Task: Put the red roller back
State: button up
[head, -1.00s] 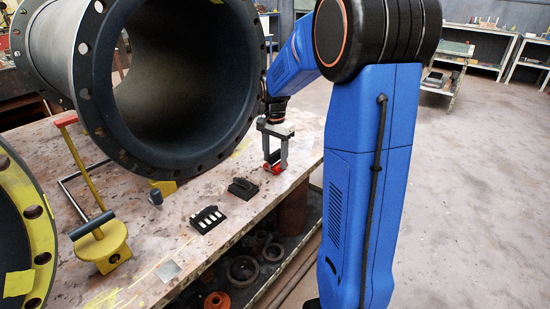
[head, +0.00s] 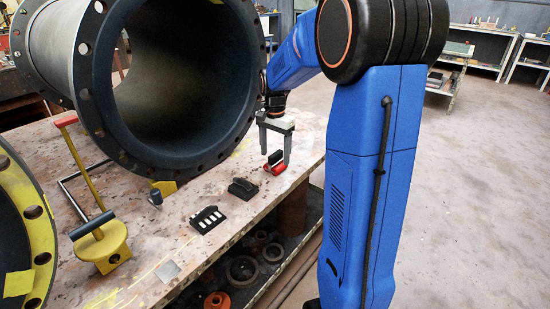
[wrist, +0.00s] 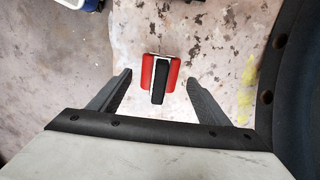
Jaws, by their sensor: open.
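The red roller (head: 274,167) rests on the stained worktable (head: 190,190) near its right edge, with its black handle upward. In the wrist view the red roller (wrist: 147,72) shows red on both sides of the black grip. My gripper (head: 275,157) is open just above and around the roller in the head view. In the wrist view my gripper (wrist: 160,77) has its two fingers spread, one on each side of the roller, with clear gaps. Neither finger appears to touch it.
A large flanged pipe (head: 97,85) with a dark lining lies close left of my gripper. A black block (head: 242,188), a black holder with white pieces (head: 207,220) and a yellow-based tool (head: 103,247) are on the table. A yellow flange (head: 38,235) is at the left.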

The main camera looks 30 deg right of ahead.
aim_at(275, 154)
notch_tip(275, 154, up, 9)
jog(key=shift+f, duration=0.1)
jog(key=s+a+r+n+t, duration=0.2)
jog(key=s+a+n, duration=0.65)
jog(key=s, duration=0.65)
jog(key=s+a+f+n+t, duration=0.1)
jog(key=s+a+f+n, duration=0.1)
jog(key=s, duration=0.5)
jog(key=s+a+f+n+t, duration=0.1)
jog(key=s+a+f+n, duration=0.2)
jog(key=s, duration=0.5)
jog(key=shift+a+f+t, duration=0.4)
jog(key=shift+a+f, duration=0.25)
jog(key=shift+a, duration=0.4)
jog(key=shift+s+n, duration=0.1)
jog(key=shift+n, duration=0.15)
